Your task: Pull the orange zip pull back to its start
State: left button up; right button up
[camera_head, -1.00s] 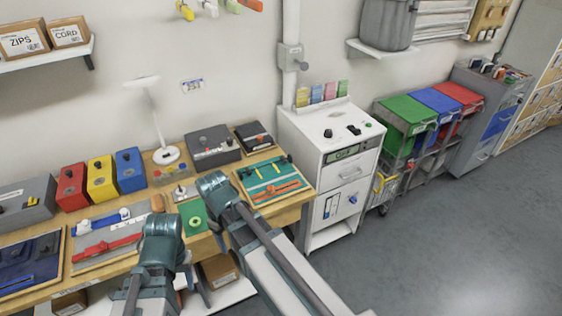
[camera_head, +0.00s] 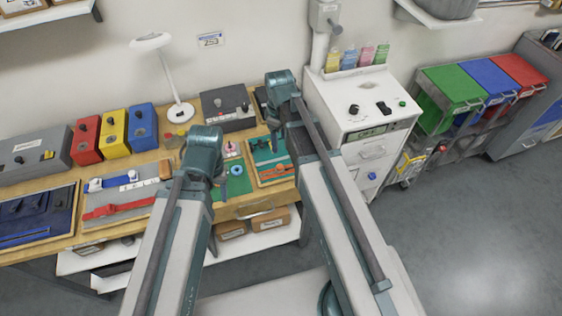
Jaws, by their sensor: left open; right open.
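A teal board (camera_head: 286,175) lies on the workbench, partly hidden behind my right arm. It carries an orange strip (camera_head: 268,168), seen small; I cannot make out the zip pull itself or where it sits along its track. My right gripper (camera_head: 273,132) is open above the far left part of this board, apart from the orange strip as far as I can see. My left gripper (camera_head: 222,186) is open and empty over the green mat to the left of the board.
The green mat (camera_head: 236,186) holds a blue ring (camera_head: 236,169). A grey board with a red strap (camera_head: 118,208) and a dark blue board (camera_head: 38,217) lie to the left. Red, yellow and blue boxes (camera_head: 114,133) and a lamp (camera_head: 180,112) stand behind. A white cabinet (camera_head: 362,110) stands right.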

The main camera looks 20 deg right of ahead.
aim_at(280, 166)
notch_tip(280, 166, down, 14)
jog(key=b, duration=1.3)
jog(key=shift+r, duration=0.25)
grip_shut()
dwell(0.5)
